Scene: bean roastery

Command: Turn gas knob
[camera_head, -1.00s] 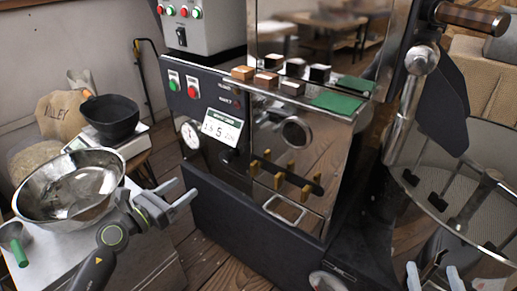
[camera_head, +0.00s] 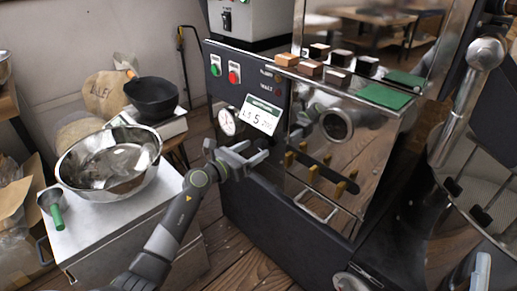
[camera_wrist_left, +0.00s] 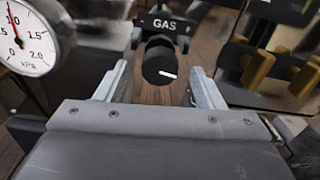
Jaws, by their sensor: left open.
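The gas knob (camera_wrist_left: 160,62) is a black round knob under a black GAS label (camera_wrist_left: 165,24) in the left wrist view. Its white mark lies nearly level. My left gripper (camera_wrist_left: 158,88) is open, with one finger on each side of the knob's front; I cannot tell whether either touches it. In the head view my left gripper (camera_head: 252,156) is at the roaster's dark front panel, below the number card, and I cannot make out the knob there. My right gripper (camera_head: 473,272) shows only partly at the bottom right edge.
A pressure gauge (camera_wrist_left: 27,38) is close left of the left gripper. Yellow-handled levers (camera_wrist_left: 257,68) stand to its right on the shiny panel. A metal bowl (camera_head: 108,160) and a green-handled scoop (camera_head: 52,205) are on the white-topped cabinet (camera_head: 105,228) at left.

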